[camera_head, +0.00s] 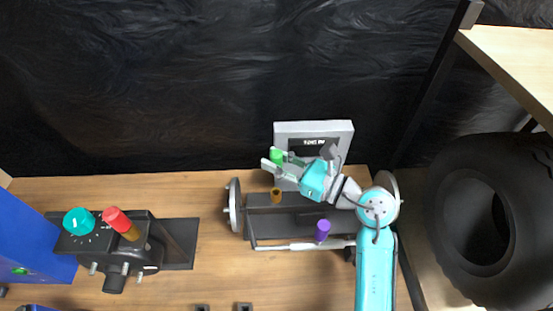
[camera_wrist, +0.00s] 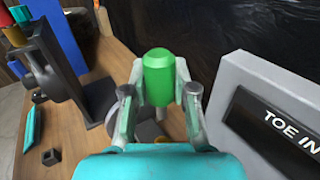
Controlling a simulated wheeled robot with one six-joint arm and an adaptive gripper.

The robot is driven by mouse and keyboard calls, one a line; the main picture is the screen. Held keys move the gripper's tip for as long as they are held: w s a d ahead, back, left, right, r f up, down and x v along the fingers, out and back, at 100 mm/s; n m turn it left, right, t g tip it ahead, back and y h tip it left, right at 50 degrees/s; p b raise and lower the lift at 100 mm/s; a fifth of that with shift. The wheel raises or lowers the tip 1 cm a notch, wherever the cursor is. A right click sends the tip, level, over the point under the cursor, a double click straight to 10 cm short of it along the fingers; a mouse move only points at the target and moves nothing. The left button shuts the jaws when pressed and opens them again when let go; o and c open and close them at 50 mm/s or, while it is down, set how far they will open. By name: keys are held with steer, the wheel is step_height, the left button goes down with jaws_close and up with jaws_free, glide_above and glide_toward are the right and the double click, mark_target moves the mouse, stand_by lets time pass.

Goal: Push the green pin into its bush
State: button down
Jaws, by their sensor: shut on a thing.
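The green pin (camera_head: 276,156) is held upright between the two fingers of my gripper (camera_head: 272,161). In the wrist view the pin (camera_wrist: 158,78) shows a wide green head with a thinner grey shank below it, between the fingertips. My gripper is shut on the pin, above the back of the dark cart frame (camera_head: 290,222) and in front of the grey sign box (camera_head: 340,130). An orange-brown cylinder (camera_head: 276,195) stands on the frame just below the pin in the head view. I cannot tell which part is the green pin's bush.
A purple cylinder (camera_head: 322,230) stands on the frame's front side. A wheel disc (camera_head: 234,205) is at its left. A black fixture with a teal knob (camera_head: 78,221) and a red-topped pin (camera_head: 117,220) stands left. A large tyre (camera_head: 470,215) is at right. Wooden floor (camera_head: 210,185) between is clear.

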steer(key=shift+f, duration=2.9)
steer(key=shift+a+f, duration=0.1)
steer(key=shift+f, duration=0.4)
stand_by(2.9)
steer(key=shift+r, duration=0.15)
stand_by(0.4)
stand_by(1.1)
